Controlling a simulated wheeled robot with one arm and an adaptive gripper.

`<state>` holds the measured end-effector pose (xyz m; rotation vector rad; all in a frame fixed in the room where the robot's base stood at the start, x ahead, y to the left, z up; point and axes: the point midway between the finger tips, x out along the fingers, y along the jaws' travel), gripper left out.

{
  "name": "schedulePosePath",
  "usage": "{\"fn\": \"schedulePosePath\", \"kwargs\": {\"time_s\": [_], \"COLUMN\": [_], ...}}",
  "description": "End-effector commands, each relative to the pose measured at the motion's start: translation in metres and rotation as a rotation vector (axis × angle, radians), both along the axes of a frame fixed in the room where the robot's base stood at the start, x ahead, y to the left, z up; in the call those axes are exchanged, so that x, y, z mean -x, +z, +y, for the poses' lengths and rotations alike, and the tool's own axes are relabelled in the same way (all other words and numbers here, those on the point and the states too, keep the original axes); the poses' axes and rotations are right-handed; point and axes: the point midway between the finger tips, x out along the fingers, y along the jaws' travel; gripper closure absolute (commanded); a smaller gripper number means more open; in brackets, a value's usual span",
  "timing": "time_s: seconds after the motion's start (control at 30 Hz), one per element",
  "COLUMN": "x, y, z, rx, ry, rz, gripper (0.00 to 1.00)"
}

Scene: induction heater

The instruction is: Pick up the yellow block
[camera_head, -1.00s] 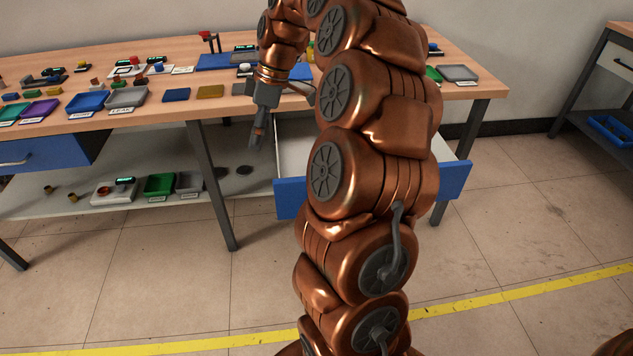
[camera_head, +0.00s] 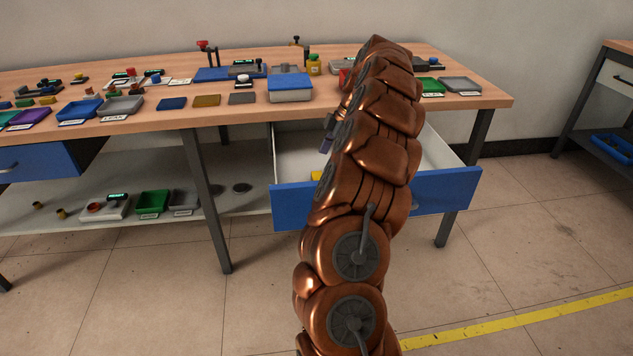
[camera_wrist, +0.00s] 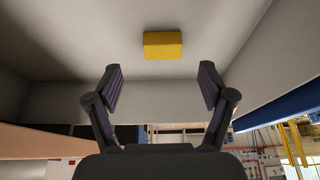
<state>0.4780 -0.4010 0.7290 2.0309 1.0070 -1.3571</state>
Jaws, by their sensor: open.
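The yellow block (camera_wrist: 163,45) lies on the pale floor of the open drawer. In the wrist view it is at the top middle, ahead of the gap between my fingers and apart from them. In the head view only a small yellow part (camera_head: 317,176) shows beside my arm, behind the drawer front. My gripper (camera_wrist: 160,85) is open and empty, with one finger on each side of the view. In the head view my arm hides most of my gripper (camera_head: 327,140), which is over the drawer.
The drawer's blue front (camera_head: 430,192) and its pale walls (camera_head: 437,150) surround the space around my gripper. The wooden tabletop (camera_head: 225,114) is above and behind it. A white box with a blue lid (camera_head: 290,88) stands near the table edge above the drawer.

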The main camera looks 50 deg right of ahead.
Motion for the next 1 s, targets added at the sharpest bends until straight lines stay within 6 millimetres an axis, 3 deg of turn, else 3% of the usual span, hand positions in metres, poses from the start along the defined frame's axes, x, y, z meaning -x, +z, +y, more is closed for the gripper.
{"fn": "schedulePosePath", "kwargs": {"time_s": [0.27, 0.57, 0.83, 1.0], "x": [-0.003, -0.012, -0.013, -0.013], "y": [-0.015, -0.048, -0.051, -0.051], "z": [0.007, 0.020, 0.021, 0.021], "rx": [-0.001, -0.002, -0.001, -0.001], "ry": [0.000, 0.001, -0.001, -0.001], "rz": [0.000, 0.002, 0.001, 0.001], "gripper": [0.19, 0.19, 0.19, 0.36]}}
